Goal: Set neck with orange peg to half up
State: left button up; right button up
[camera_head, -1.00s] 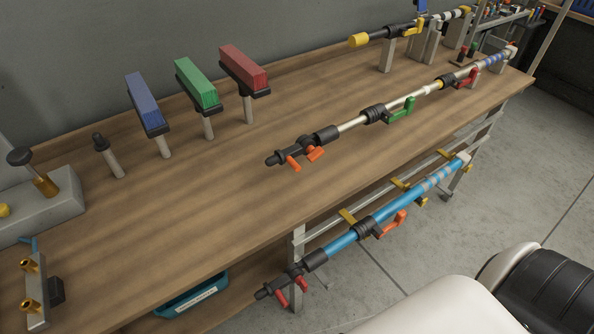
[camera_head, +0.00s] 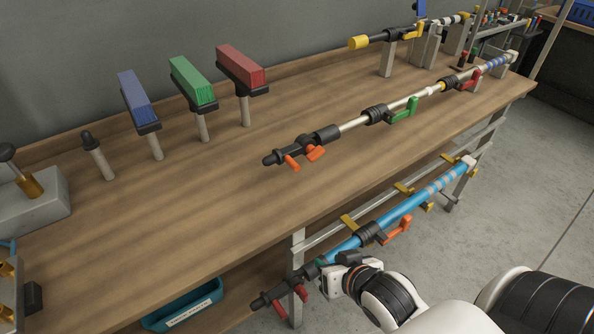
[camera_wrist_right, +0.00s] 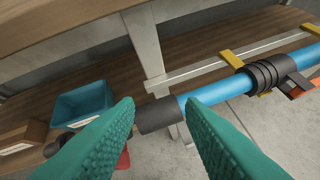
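The neck with orange pegs (camera_head: 292,153) is the dark end of a white pole (camera_head: 353,123) lying above the wooden table; one orange peg hangs down and another sits at its side. A blue pole (camera_head: 405,208) below the table's front edge ends in a dark neck with red pegs (camera_head: 298,292) and carries an orange lever (camera_head: 397,230). My right gripper (camera_head: 322,268) is at the blue pole near that neck. In the right wrist view its teal fingers (camera_wrist_right: 162,106) are apart, with the pole's black sleeve (camera_wrist_right: 160,117) showing between them; contact is unclear. My left gripper is out of view.
Blue, green and red blocks (camera_head: 193,83) stand on posts at the back of the table (camera_head: 200,220). A third pole with a yellow tip (camera_head: 359,42) lies at the back right. A teal bin (camera_head: 183,306) sits under the front edge. The table's middle is clear.

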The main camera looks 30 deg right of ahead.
jog(key=w+r+m+t, duration=0.1)
jog(key=r, duration=0.1)
jog(key=w+d+r+m+t, duration=0.1)
jog(key=r+t, duration=0.1)
jog(key=w+d+r+t, duration=0.1)
jog(key=r, duration=0.1)
jog(key=shift+w+m, duration=0.35)
jog(key=shift+m, duration=0.05)
jog(key=m+t+y, duration=0.2)
jog(key=t, duration=0.2)
send_near(297, 169)
jog(key=s+f, duration=0.1)
jog(key=s, duration=0.1)
jog(key=w, duration=0.4)
jog(key=w+p, duration=0.1)
jog(key=w, duration=0.7)
jog(key=shift+w+a+r, duration=0.15)
jog(key=shift+a+r, duration=0.15)
jog(key=shift+r, duration=0.05)
grip_shut()
